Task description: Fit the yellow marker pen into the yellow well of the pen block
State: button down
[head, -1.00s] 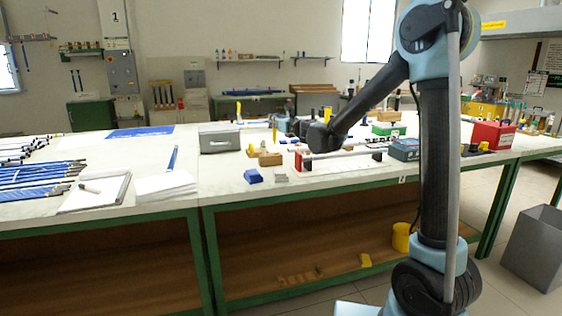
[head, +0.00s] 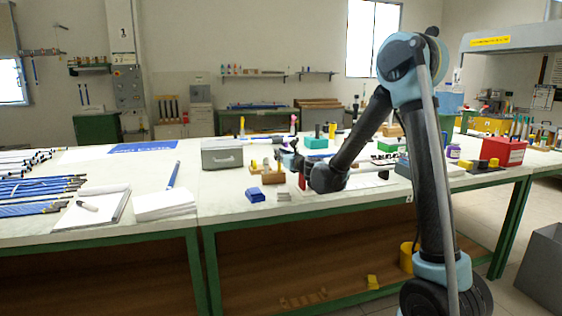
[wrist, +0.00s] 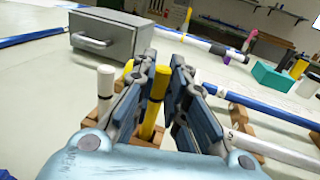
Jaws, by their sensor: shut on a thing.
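The yellow marker pen (wrist: 158,86) with a dark band stands roughly upright between the fingers of my gripper (wrist: 166,84), which is shut on it. Its lower end is at a wooden block (wrist: 148,139), partly hidden by the fingers; I cannot tell whether it sits in a well. Left of it, a white pen (wrist: 105,82) and another yellow piece (wrist: 126,72) stand by wood. In the head view, my gripper (head: 287,159) is low over the table beside a wooden block (head: 273,178), where small yellow pieces (head: 254,167) show.
A grey metal box (head: 222,154) stands left of the blocks. Blue blocks (head: 254,195) lie in front. A teal block (wrist: 272,77) and a blue rod (wrist: 268,108) are to the right in the wrist view. A red box (head: 502,151) is at far right.

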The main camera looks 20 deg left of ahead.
jog(key=shift+f, duration=0.8)
jog(key=c, duration=1.6)
grip_release()
jog(key=s+d+r+n+g, duration=0.2)
jog(key=s+d+n, duration=0.6)
jog(key=s+d, duration=0.55)
jog(key=s+d+f+n+g+h, duration=0.2)
jog(key=s+d+f+n+h, duration=0.2)
jog(key=s+d, duration=0.5)
jog(key=s+d+f+n+g+h, duration=0.3)
jog(key=s+d+f+n, duration=0.4)
jog(key=d, duration=0.9)
jog(key=s+d+f+n+g+h, duration=0.3)
jog(key=s+d+f+n+h, duration=0.3)
jog(key=s+d, duration=0.6)
jog(key=shift+d+n, duration=0.75)
jog(key=shift+n, duration=0.15)
